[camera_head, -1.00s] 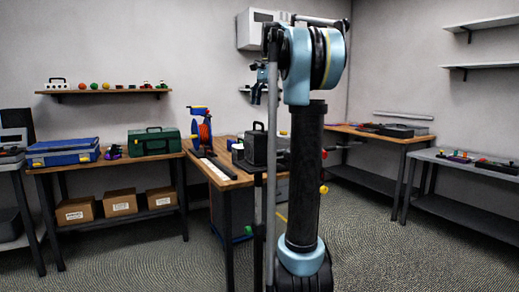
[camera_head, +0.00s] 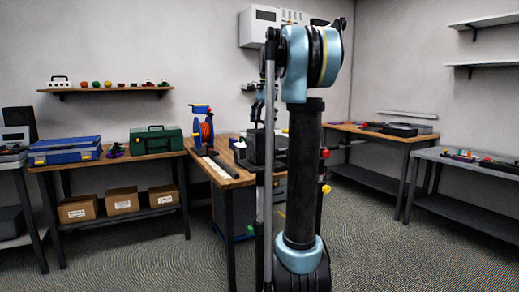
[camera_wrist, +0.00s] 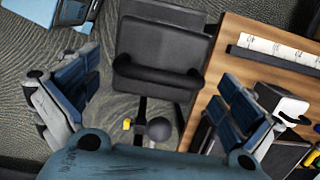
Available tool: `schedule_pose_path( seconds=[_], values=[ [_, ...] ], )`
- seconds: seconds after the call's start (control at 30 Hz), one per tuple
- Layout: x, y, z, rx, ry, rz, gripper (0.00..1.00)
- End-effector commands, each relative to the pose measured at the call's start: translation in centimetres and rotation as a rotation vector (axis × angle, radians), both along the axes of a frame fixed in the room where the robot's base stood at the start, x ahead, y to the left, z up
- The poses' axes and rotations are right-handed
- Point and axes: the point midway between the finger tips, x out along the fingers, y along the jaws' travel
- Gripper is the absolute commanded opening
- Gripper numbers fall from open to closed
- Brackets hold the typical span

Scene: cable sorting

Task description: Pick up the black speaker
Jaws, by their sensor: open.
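In the wrist view a dark box with a raised handle (camera_wrist: 155,75) lies between my fingers. My gripper (camera_wrist: 157,98) is open, with blue-padded fingers spread on either side of the box and apart from it. In the head view my gripper (camera_head: 257,112) hangs pointing down just above the box. Its lower fingers are hard to make out.
The middle table (camera_head: 238,180) also bears a blue-and-red cable reel (camera_head: 202,128) and a long white-topped strip (camera_head: 220,166). A green case (camera_head: 155,140) and a blue case (camera_head: 65,150) stand on the left table. A dark upright panel (camera_head: 19,120) stands far left. Open floor lies in front.

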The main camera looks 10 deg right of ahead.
Motion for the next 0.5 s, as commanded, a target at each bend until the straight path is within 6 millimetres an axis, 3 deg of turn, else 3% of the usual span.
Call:
schedule_pose_path(
  seconds=[0.27, 0.5],
  values=[
    [-0.1, 0.2, -1.7, 0.000, 0.000, 0.000, 1.00],
    [-0.2, 0.6, -4.8, 0.000, 0.000, 0.001, 1.00]
  ],
)
